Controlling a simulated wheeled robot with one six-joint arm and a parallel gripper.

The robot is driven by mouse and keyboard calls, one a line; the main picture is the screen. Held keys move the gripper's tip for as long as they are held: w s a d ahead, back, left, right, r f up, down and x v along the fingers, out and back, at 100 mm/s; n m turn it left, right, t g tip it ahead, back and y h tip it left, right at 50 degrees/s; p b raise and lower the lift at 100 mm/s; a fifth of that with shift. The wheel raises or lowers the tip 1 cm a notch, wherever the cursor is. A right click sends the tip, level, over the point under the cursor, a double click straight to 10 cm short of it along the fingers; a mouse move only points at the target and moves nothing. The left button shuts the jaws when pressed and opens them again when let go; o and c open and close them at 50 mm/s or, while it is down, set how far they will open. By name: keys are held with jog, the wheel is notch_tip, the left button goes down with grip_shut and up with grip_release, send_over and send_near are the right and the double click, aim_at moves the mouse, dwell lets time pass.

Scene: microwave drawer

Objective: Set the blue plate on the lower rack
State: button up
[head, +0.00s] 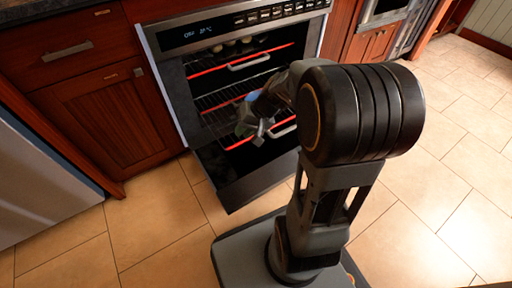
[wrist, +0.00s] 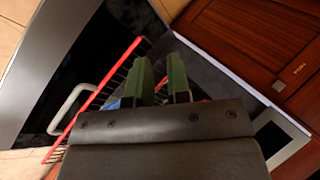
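The oven is open, and its lower rack (head: 235,144) has a red front edge and a handle, low in the cavity. A small blue patch (head: 252,97), apparently the blue plate, shows beside my gripper in the head view. A sliver of blue (wrist: 114,105) also shows left of the fingers in the wrist view; the rest is hidden. My gripper (head: 254,127) is at the oven's mouth, in front of the racks. Its two green fingers (wrist: 161,78) stand apart with a narrow gap, and I see nothing held between them.
An upper rack (head: 245,62) with a red edge carries several pale round things at the back. The oven door (head: 258,180) hangs open below the cavity. Wooden cabinets (head: 105,120) flank the oven. The tiled floor at right is clear.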

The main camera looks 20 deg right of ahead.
jog(key=s+r+n+h, duration=0.1)
jog(key=s+r+h, duration=0.1)
jog(key=s, duration=0.3)
jog(key=s+a+r+n+h, duration=0.1)
jog(key=s+n+h, duration=0.1)
jog(key=s+h, duration=0.2)
jog(key=shift+s+r, duration=0.4)
jog(key=shift+s, duration=0.5)
jog(key=shift+a, duration=0.1)
jog(key=w+p+v, duration=0.3)
jog(key=p+v, duration=0.9)
jog(key=v, duration=0.1)
jog(key=w+r+p+v, duration=0.1)
jog(key=w+p+v, duration=0.2)
jog(key=p+v, duration=1)
jog(key=w+r+p+v, duration=0.1)
jog(key=w+p+v, duration=0.2)
jog(key=p+v, duration=1)
jog(key=shift+r+n+t, duration=0.3)
jog(key=shift+t, duration=0.1)
jog(key=shift+a, duration=0.15)
jog(key=shift+c, duration=0.4)
